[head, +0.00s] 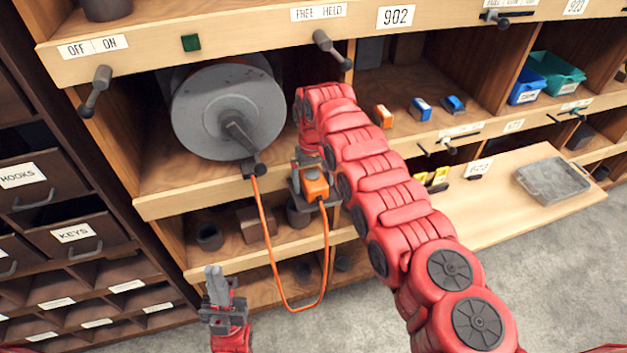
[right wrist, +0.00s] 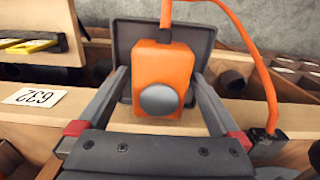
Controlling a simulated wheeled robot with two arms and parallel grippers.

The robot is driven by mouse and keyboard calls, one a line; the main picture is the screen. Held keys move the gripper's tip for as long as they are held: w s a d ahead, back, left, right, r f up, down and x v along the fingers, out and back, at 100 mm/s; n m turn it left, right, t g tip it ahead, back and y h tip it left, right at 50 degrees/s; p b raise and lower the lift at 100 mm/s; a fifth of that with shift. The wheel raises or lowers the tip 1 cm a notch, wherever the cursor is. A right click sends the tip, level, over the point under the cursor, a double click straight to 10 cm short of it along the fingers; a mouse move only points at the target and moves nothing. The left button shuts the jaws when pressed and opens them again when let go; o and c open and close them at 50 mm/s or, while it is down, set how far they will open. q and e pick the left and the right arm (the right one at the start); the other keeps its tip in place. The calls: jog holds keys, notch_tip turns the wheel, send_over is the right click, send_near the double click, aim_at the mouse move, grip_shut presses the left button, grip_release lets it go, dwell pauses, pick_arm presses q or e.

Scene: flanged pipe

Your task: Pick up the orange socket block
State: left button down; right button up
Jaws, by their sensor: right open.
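The orange socket block (head: 316,186) sits at a dark grey holder at the shelf's front edge, below and to the right of the cable reel. In the right wrist view the orange socket block (right wrist: 165,75) has a round grey face towards me. My right gripper (head: 309,180) is open at the block. In the right wrist view the fingers of my right gripper (right wrist: 162,78) stand on either side of the block, with small gaps. My left gripper (head: 217,288) is low at the front, away from the block; its jaw gap is unclear.
An orange cable (head: 281,295) hangs in a loop from the block to a plug by the grey reel (head: 228,108). Dark knobs stick out of the shelf edges. Small orange and blue boxes (head: 420,108) stand in the right compartment. Drawers (head: 72,234) are at left.

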grip_shut()
dwell(0.4)
jog(key=shift+r, duration=0.1)
